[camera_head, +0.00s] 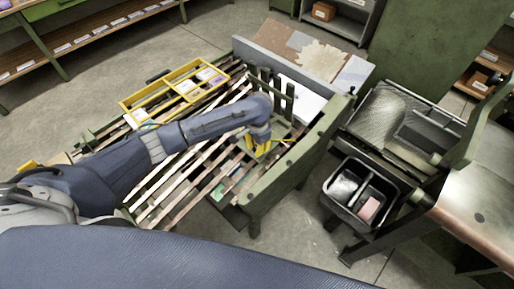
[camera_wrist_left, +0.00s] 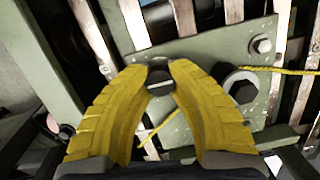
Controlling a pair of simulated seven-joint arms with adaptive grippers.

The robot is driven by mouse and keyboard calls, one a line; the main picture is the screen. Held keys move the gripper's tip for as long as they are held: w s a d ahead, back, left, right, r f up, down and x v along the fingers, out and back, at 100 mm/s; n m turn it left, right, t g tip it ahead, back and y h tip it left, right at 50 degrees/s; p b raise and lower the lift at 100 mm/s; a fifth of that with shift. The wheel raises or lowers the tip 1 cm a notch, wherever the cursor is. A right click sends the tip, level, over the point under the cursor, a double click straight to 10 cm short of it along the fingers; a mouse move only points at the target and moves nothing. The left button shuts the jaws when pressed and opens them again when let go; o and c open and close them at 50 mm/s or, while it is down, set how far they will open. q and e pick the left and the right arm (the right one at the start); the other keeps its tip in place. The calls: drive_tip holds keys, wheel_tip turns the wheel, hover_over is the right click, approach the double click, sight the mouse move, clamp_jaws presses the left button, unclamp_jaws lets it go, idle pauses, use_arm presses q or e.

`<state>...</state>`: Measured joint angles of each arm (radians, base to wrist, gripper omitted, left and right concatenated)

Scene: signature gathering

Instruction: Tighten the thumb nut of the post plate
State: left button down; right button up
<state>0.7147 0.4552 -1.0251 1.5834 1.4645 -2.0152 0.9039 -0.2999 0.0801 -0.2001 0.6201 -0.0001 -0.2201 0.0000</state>
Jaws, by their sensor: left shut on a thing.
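The post plate (camera_wrist_left: 200,52) is a grey-green metal plate with bolts, lying across pale slats in the left wrist view. My left gripper (camera_wrist_left: 160,72) has yellow fingers, shut on a small dark knob, which looks like the thumb nut (camera_wrist_left: 160,84), at the plate. The fingertips hide its sides. In the head view my left gripper (camera_head: 259,141) reaches down at the right end of the slatted bed; the nut is too small to make out there. My right gripper is not in view.
A large dark hex-headed fitting (camera_wrist_left: 241,90) sits right of the fingers, with a yellow cord (camera_wrist_left: 285,70) running off it. A yellow divided tray (camera_head: 150,97) lies on the slatted bed. A black two-part bin (camera_head: 345,215) stands at the right.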

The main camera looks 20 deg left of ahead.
use_arm(q)
drive_tip(key=shift+m, duration=0.3)
drive_tip(key=m, duration=0.3)
drive_tip(key=shift+m+t, duration=0.3)
drive_tip(key=shift+m, duration=0.1)
drive_tip(key=m, duration=0.4)
drive_tip(key=shift+m+t+y, duration=0.3)
drive_tip(key=m+t, duration=0.1)
drive_tip(key=m, duration=0.7)
drive_tip(key=shift+w+a, duration=0.1)
drive_tip(key=shift+r+m+t, duration=0.1)
drive_tip(key=shift+m+t, duration=0.3)
drive_tip(key=shift+m, duration=0.1)
drive_tip(key=c, duration=1.1)
unclamp_jaws()
drive_tip(key=shift+o, duration=0.2)
drive_tip(key=a+v, duration=0.1)
drive_tip(key=v, duration=1)
drive_tip(key=shift+d+r, duration=0.45)
